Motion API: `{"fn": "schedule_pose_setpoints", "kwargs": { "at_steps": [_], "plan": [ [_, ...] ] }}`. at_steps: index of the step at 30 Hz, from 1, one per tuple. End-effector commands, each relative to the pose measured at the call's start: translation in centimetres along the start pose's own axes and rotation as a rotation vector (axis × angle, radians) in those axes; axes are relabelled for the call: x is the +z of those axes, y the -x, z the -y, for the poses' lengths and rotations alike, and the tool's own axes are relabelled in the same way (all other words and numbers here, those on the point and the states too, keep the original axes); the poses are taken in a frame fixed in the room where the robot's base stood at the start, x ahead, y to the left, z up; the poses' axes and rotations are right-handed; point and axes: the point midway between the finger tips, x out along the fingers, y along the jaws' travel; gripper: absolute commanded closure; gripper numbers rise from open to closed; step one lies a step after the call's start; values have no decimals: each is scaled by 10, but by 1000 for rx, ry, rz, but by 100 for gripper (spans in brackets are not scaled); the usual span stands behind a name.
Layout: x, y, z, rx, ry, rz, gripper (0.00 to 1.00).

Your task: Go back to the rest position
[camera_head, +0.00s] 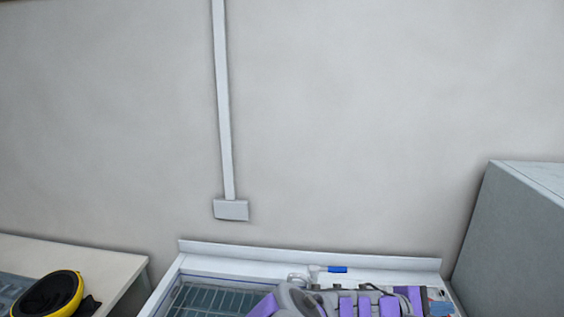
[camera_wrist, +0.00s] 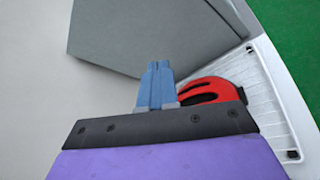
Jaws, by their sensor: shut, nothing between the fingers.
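My gripper (camera_wrist: 156,85) shows in the wrist view as two blue fingers pressed together, with nothing between them. Just to its right, behind the fingers and my wrist, is a red and black object (camera_wrist: 215,90), partly hidden. In the head view my folded purple and grey arm lies low at the bottom of the picture, over a white-rimmed workbench (camera_head: 310,255). I cannot make out the fingertips there.
A grey box-like cabinet (camera_head: 520,235) stands at the right; it also shows in the wrist view (camera_wrist: 150,35). A pale table (camera_head: 80,260) at the left holds a yellow and black round object (camera_head: 50,295). A conduit with a wall box (camera_head: 231,210) runs down the bare wall.

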Motion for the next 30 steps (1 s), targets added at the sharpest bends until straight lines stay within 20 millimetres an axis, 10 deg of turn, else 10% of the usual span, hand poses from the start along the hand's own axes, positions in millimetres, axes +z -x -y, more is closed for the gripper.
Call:
{"fn": "schedule_pose_setpoints", "kwargs": {
  "at_steps": [7,18,30],
  "plan": [
    [69,20,82,-381,-357,23,100],
    [88,121,195,-988,-679,-102,100],
    [92,231,239,-1372,-712,-275,100]
  ]
}}
